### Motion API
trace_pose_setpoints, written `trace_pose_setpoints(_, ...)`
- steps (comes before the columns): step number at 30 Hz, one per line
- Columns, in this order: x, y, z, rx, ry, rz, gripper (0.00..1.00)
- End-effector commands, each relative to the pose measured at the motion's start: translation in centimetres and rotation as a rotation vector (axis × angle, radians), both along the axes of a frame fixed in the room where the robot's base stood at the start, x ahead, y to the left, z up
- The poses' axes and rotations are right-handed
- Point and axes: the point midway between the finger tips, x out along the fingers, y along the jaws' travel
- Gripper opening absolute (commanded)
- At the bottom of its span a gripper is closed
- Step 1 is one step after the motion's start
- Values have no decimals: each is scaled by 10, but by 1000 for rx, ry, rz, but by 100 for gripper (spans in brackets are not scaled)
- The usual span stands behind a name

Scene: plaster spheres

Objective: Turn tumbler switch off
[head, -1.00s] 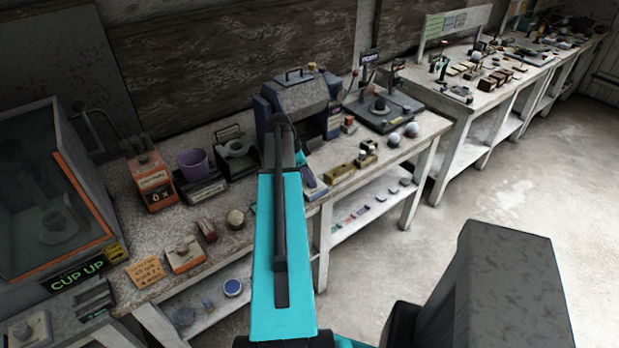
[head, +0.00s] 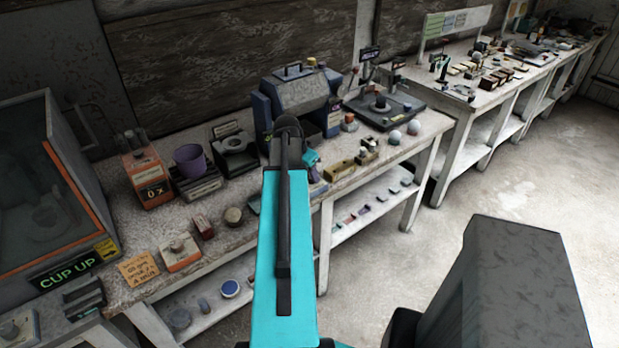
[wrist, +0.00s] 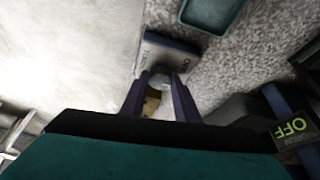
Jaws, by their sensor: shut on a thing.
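The tumbler switch (wrist: 165,57) shows in the wrist view as a small box with a pale lettered top, at the front edge of the bench. Its grey rounded lever end is between my fingertips. My gripper (wrist: 160,80) has two dark purple fingers, shut on the lever. The fingers hide much of the lever, so its tilt is hard to tell. A green OFF sign (wrist: 296,126) is lit at the right of the wrist view. In the head view my arm covers most of the switch, and my teal wrist (head: 311,161) is above that spot.
A blue-grey machine (head: 300,97) stands behind my wrist. A yellowish block (head: 341,171) lies to the right, and a teal tray (wrist: 213,12) lies beside the switch. A purple cup (head: 190,160) and orange box (head: 147,178) stand left. Floor (head: 510,200) is clear at right.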

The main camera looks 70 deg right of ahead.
Motion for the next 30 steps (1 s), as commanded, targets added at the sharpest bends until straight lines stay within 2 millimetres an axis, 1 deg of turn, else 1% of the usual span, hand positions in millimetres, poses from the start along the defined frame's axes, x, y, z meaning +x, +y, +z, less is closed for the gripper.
trace_pose_setpoints(18,-3,0,0,-5,-3,464,6)
trace_pose_setpoints(24,-3,-1,1,-5,-3,569,6)
trace_pose_setpoints(30,-3,-1,1,-5,-4,625,6)
